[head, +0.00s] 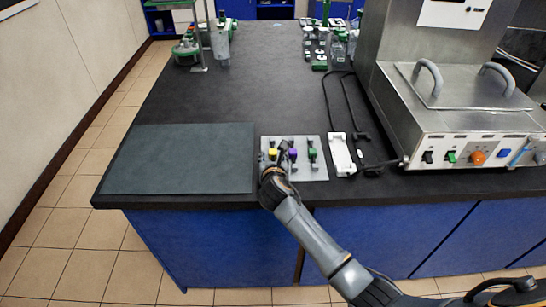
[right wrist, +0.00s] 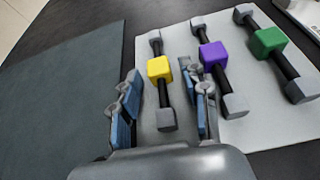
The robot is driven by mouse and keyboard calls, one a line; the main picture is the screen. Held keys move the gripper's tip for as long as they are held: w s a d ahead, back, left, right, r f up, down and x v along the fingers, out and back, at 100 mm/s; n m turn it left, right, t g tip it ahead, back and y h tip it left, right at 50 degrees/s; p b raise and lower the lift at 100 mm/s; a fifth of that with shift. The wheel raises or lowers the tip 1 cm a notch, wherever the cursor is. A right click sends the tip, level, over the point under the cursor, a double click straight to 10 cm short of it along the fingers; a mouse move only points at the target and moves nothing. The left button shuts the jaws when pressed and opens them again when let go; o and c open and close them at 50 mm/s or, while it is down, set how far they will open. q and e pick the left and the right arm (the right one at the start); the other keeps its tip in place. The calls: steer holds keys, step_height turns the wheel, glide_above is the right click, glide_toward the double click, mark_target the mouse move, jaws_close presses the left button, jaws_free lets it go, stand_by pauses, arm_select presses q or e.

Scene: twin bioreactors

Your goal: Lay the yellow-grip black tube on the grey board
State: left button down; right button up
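The yellow-grip black tube (right wrist: 160,69) lies on a light tray with grey end caps; its yellow grip also shows in the head view (head: 272,154). The grey board (head: 181,158) lies flat to the left of the tray and also shows in the right wrist view (right wrist: 62,95). My right gripper (right wrist: 163,95) is open, its blue-padded fingers on either side of the yellow-grip tube's near part, apart from the yellow grip. In the head view, my right gripper (head: 273,172) hides the tube's near end. My left gripper is not in view.
A purple-grip tube (right wrist: 213,54) and a green-grip tube (right wrist: 268,43) lie on the tray (head: 320,172), right of the yellow one. The purple one is close to my right finger. A white device (head: 340,153) and a steel bath (head: 470,140) stand further right. The board is bare.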

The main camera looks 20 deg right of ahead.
steer(key=shift+r, duration=0.1)
steer(key=shift+s+r, duration=0.1)
steer(key=v, duration=1.1)
steer(key=shift+s+a+r+p, duration=0.1)
steer(key=shift+s+a+p, duration=0.05)
steer(key=shift+s+p, duration=0.2)
